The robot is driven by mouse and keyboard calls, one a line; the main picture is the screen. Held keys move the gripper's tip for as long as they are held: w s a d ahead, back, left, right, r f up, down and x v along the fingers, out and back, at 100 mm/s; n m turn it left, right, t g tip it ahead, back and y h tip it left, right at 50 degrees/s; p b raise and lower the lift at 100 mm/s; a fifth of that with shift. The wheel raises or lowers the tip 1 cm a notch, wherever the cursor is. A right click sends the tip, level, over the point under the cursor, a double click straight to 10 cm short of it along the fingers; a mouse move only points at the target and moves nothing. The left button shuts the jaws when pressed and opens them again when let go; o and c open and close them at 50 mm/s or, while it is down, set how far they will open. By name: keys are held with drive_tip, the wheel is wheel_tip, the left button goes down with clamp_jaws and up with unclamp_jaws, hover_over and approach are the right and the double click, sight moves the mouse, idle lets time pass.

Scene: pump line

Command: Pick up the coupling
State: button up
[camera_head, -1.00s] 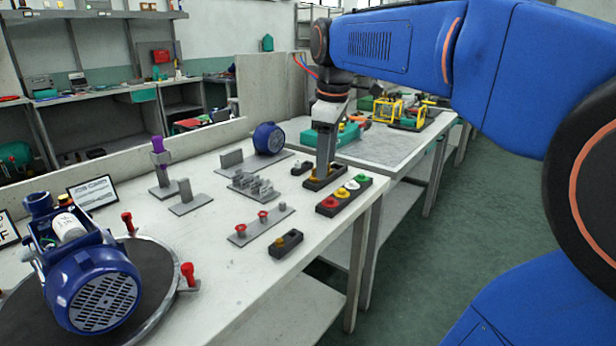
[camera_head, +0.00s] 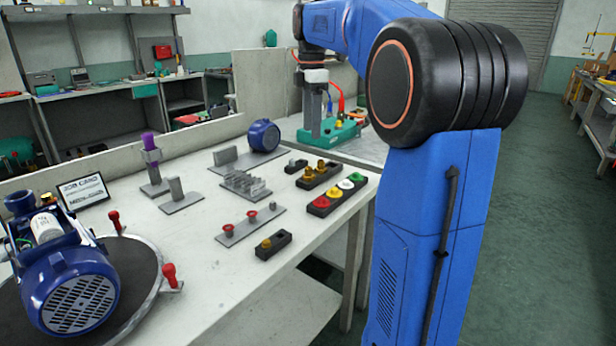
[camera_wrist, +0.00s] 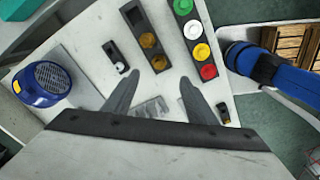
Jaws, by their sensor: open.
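No part is plainly marked as the coupling, and I cannot tell which one it is. A black tray (camera_head: 318,175) holds two brass-coloured fittings (camera_head: 327,165); in the wrist view the tray (camera_wrist: 136,15) shows ahead of the fingers with its fittings (camera_wrist: 150,45). A purple piece (camera_head: 150,141) stands upright on a grey post at the left.
A black tray of coloured knobs (camera_head: 338,194) sits at the bench's right edge. A slotted grey rack (camera_head: 246,185), a plate with red knobs (camera_head: 252,224) and a small black block (camera_head: 273,244) stand nearby. A blue motor (camera_head: 263,136) is behind, and a blue pump (camera_head: 68,285) at front left.

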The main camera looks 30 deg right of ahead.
hover_over(309, 168)
drive_tip(key=f, duration=0.8)
drive_tip(key=shift+d, duration=0.35)
drive_tip(key=shift+w+a+f, duration=0.1)
drive_tip(key=shift+a+f, duration=0.05)
drive_tip(key=shift+f, duration=1.2)
drive_tip(key=shift+a+f, duration=0.15)
drive_tip(key=shift+f, duration=1.15)
drive_tip(key=c, duration=1.2)
